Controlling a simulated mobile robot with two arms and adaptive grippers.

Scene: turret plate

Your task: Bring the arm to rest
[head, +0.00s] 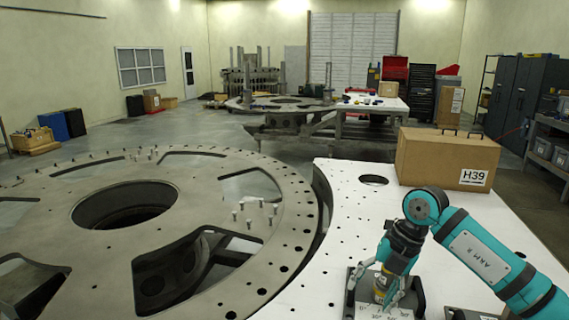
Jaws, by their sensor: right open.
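My right arm, teal and black, comes in from the right and bends down at the wrist. Its gripper (378,290) points down at the front right, with its silver fingers spread open on both sides of a small yellow-banded cylindrical piece (379,293). The piece stands upright on a dark fixture with angle markings (357,309) on the white table. I cannot tell whether the fingers touch it. My left gripper is not in view.
A cardboard box marked H39 (420,160) stands at the back of the white table (335,230). The large round turret plate (60,215), with holes, openings and several upright bolts (247,215), lies to the left. The white table's middle is clear.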

